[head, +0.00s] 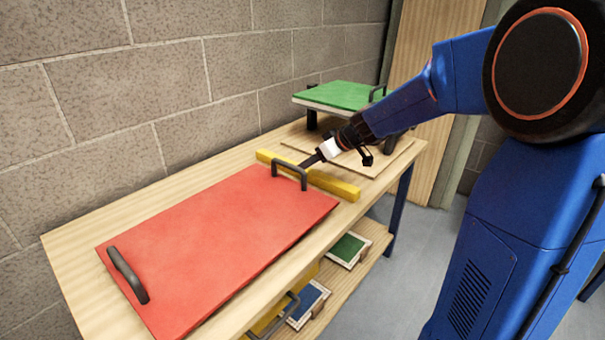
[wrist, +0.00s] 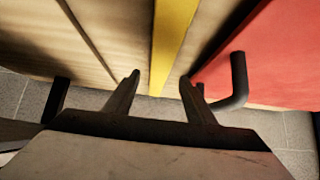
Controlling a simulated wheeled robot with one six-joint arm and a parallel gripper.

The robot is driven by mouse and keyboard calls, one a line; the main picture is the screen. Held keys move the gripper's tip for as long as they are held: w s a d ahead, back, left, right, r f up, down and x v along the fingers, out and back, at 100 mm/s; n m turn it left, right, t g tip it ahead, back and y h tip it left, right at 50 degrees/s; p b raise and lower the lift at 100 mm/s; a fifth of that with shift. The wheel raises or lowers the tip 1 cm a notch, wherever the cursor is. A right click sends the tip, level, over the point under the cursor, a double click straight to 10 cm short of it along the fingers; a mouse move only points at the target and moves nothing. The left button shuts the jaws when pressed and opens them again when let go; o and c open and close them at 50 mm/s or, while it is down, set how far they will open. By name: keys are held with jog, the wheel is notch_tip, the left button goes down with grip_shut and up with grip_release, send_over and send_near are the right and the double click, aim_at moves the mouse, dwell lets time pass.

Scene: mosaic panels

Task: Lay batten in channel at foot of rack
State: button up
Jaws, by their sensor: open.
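A yellow batten (head: 335,185) lies across the wooden bench, along the far end of a red panel (head: 215,245). My gripper (head: 308,161) is over the batten's middle, close to the red panel's dark far handle (head: 289,170). In the wrist view the gripper (wrist: 161,78) is open. Its two fingers appear on either side of the yellow batten (wrist: 172,40), with gaps showing between. Whether they are down around it or still above it I cannot tell. I cannot make out a channel or a rack foot for certain.
Beyond the batten, a green panel (head: 345,95) with a dark handle stands raised on dark supports above a flat board (head: 372,165). A lower shelf holds a green-topped tray (head: 348,248) and a blue-topped one (head: 308,300). A block wall (head: 150,90) runs behind the bench.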

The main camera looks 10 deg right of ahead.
jog(key=shift+x, duration=2.9)
jog(key=shift+s+d+f, duration=0.1)
jog(key=shift+f, duration=0.05)
grip_shut()
